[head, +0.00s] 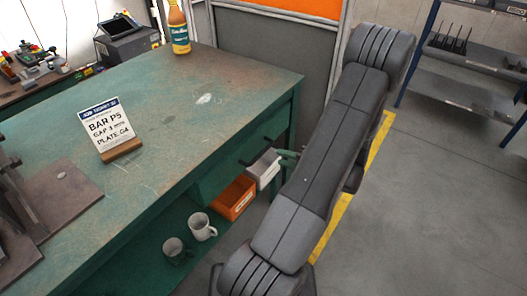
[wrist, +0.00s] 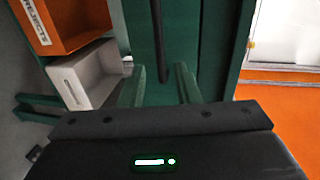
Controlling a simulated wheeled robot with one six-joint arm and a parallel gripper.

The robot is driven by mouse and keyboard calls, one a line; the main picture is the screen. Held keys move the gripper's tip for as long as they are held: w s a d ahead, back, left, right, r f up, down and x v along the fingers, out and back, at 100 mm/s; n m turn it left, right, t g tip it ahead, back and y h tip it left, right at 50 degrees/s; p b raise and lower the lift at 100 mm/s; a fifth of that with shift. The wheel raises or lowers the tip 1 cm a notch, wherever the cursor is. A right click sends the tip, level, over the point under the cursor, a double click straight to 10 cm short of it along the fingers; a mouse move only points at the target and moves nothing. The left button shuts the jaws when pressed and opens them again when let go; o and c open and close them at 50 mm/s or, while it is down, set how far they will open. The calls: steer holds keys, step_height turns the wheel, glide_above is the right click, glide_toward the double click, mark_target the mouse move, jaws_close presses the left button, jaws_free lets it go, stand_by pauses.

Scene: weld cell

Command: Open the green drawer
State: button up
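The green drawer (wrist: 185,40) is in the front of the green workbench (head: 190,120). In the wrist view its face fills the upper middle, with a dark bar handle (wrist: 163,45) running up and down the picture. In the head view the handle (head: 247,163) shows as a black bar under the bench top. My gripper (wrist: 160,88) has its two green fingers apart, one on each side of the handle's line, with nothing visibly clamped. In the head view my gripper (head: 287,157) is by the drawer, partly hidden by my arm.
An orange bin (head: 233,197) labelled REJECTS and a grey bin (head: 264,168) sit below the drawer. Two mugs (head: 202,227) stand on the lower shelf. A bottle (head: 179,28) and a sign (head: 107,128) stand on the bench top. Floor right of my arm is clear.

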mark_target(263, 150)
steer(key=x, duration=0.9)
steer(key=shift+c, duration=0.3)
jaws_close()
